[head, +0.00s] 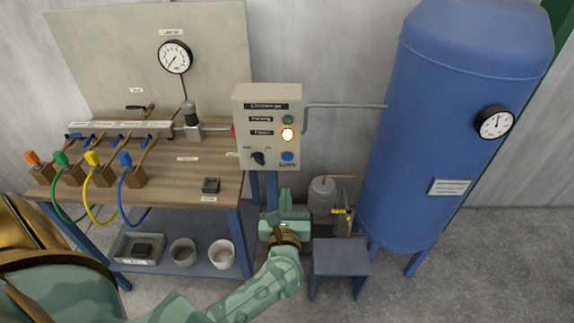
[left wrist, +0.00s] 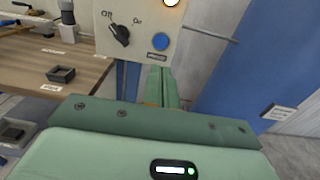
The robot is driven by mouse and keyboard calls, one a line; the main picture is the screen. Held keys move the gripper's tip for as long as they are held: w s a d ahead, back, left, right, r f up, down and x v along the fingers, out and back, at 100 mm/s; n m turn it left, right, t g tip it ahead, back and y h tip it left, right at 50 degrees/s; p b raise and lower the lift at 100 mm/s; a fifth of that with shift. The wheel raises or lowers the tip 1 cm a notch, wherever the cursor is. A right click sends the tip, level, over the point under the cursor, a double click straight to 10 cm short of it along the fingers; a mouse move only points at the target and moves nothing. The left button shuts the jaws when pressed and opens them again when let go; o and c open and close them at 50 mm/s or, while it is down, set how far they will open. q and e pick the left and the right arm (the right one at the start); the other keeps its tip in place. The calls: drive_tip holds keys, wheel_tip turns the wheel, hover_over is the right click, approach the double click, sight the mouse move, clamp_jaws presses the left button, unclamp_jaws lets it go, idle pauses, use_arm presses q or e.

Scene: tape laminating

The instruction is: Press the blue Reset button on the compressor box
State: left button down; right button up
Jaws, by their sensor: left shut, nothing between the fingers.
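The compressor box (head: 267,127) is a beige panel fixed at the right end of the workbench. Its blue Reset button (head: 288,156) sits at the lower right, beside a black rotary switch (head: 258,158). A lit lamp (head: 287,134) and a green lamp (head: 288,119) are above. In the left wrist view the blue button (left wrist: 160,41) is plain, with the switch (left wrist: 118,34) to its left. My left gripper (head: 286,196) is below the box, its fingers (left wrist: 164,88) shut and empty, pointing toward the panel and apart from the button. My right gripper is not in view.
The workbench (head: 190,185) holds several coloured hoses and a small black tray (head: 211,186). A large blue tank (head: 440,130) stands at right. A small blue-grey stand (head: 341,257) is on the floor. A grey pipe (head: 345,106) runs from the box toward the tank.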

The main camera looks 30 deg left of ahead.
sight(287, 156)
use_arm(q)
drive_tip(key=x, duration=1.1)
drive_tip(key=shift+w+a, duration=0.1)
drive_tip(key=shift+w, duration=0.25)
drive_tip(key=shift+b+x, duration=0.65)
drive_tip(key=shift+x, duration=0.1)
drive_tip(key=shift+s+r, duration=0.15)
drive_tip(key=shift+r, duration=0.15)
